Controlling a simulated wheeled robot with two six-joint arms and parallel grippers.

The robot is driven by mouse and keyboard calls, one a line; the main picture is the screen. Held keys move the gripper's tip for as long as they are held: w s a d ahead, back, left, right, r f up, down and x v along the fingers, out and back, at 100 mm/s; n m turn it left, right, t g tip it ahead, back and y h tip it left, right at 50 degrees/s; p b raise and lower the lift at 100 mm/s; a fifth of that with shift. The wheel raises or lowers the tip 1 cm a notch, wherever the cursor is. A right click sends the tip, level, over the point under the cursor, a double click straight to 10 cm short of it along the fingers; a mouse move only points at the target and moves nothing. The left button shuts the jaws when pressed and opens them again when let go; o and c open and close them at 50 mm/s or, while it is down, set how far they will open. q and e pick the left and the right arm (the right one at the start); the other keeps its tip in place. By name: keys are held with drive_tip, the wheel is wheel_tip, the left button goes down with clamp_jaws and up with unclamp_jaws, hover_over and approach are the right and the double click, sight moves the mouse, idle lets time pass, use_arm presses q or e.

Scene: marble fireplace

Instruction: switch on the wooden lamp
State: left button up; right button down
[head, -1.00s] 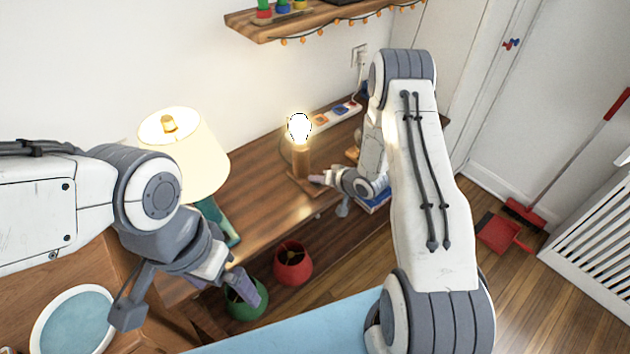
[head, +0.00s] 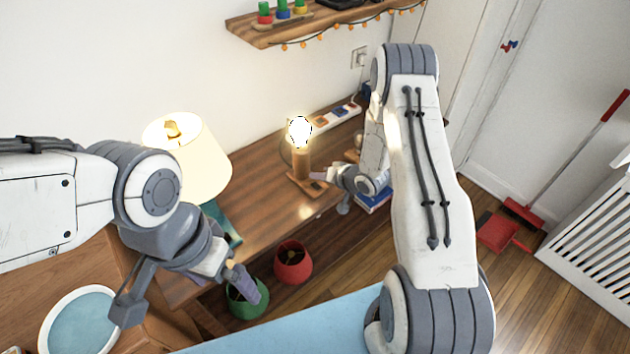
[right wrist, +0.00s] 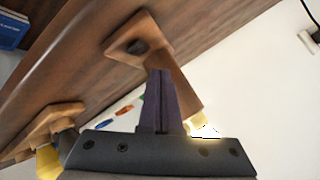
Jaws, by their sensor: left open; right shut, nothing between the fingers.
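The wooden lamp (head: 302,165) stands upright on the desk, a bare bulb on a wooden post with a square wooden base. Its bulb is lit in the head view. In the right wrist view the lamp's base (right wrist: 122,45) shows a dark switch (right wrist: 137,46), and the glowing bulb (right wrist: 205,130) is partly hidden behind my gripper. My right gripper (head: 315,176) is shut and empty, close beside the base; its purple fingers (right wrist: 159,72) overlap the post in the wrist view. Contact cannot be told. My left gripper (head: 186,297) is open and empty, in front of the desk.
A cream-shaded lamp (head: 200,165) with a green base stands left on the desk (head: 262,200). A power strip (head: 335,118) lies behind the wooden lamp, blue books (head: 374,200) to its right. Red (head: 292,263) and green (head: 246,303) pots sit below. A shelf (head: 300,30) hangs above.

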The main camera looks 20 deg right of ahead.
sight(319, 188)
drive_tip(key=r+p, duration=0.3)
drive_tip(key=r, duration=0.1)
drive_tip(key=shift+s+d, duration=0.1)
drive_tip(key=shift+s, duration=0.15)
drive_tip(key=s+a+r+n+g+h, duration=0.25)
drive_tip(key=s+a+r, duration=0.25)
drive_tip(key=a+r, duration=0.25)
drive_tip(key=s+a+r+n+g+h, duration=0.1)
drive_tip(key=s+a+r+n+g, duration=0.1)
drive_tip(key=s+a+r+n, duration=0.5)
drive_tip(key=s+a+r+g, duration=0.1)
drive_tip(key=s+r, duration=0.3)
drive_tip(key=s, duration=0.7)
drive_tip(key=s+a+r+n+g, duration=0.1)
drive_tip(key=s+r+g, duration=0.3)
drive_tip(key=s, duration=0.8)
drive_tip(key=shift+a+r, duration=0.7)
drive_tip(key=shift+r, duration=0.1)
drive_tip(key=shift+s+n, duration=0.1)
drive_tip(key=shift+n, duration=0.15)
